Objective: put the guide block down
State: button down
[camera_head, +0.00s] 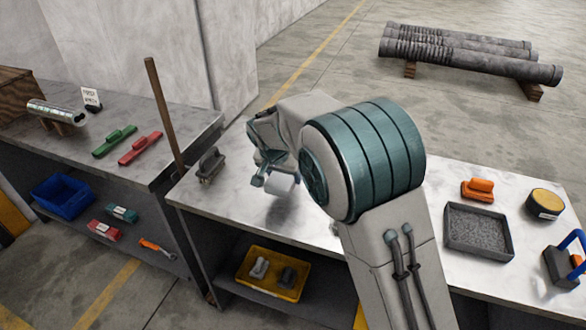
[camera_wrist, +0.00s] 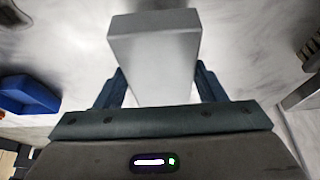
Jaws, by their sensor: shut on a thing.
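The guide block (camera_wrist: 153,60) is a pale grey rectangular block between the two dark fingers of my gripper (camera_wrist: 161,84) in the wrist view. My gripper is shut on it. In the head view my gripper (camera_head: 270,181) is over the left part of the near metal bench (camera_head: 300,232), and the block (camera_head: 284,184) shows as a small light piece below it. A shadow lies on the bench under the block, and it appears held above the surface. My arm hides part of the bench behind it.
A dark grey handled tool (camera_head: 211,164) stands left of my gripper, near a leaning wooden pole (camera_head: 160,110). A gravel tray (camera_head: 479,233), an orange-handled tool (camera_head: 478,188) and a round yellow-black tin (camera_head: 546,203) are at the right. Bare bench top surrounds the block.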

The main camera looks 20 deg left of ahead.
aim_at(283, 183)
jog(key=shift+w+a+f, duration=0.1)
jog(key=shift+f, duration=1.65)
jog(key=shift+f, duration=0.15)
jog(key=shift+c, duration=1.6)
grip_release()
jog(key=shift+f, duration=0.15)
jog(key=v, duration=1.2)
jog(key=shift+s, duration=0.2)
jog(key=s+d+r+g, duration=0.1)
jog(key=s+d+r, duration=0.1)
jog(key=d, duration=0.8)
jog(key=s+d+r, duration=0.2)
jog(key=d, duration=0.9)
jog(key=s+d+f, duration=0.2)
jog(key=s+d, duration=1.3)
jog(key=s, duration=0.2)
jog(key=shift+f+n+g, duration=0.25)
jog(key=shift+n+g, duration=0.05)
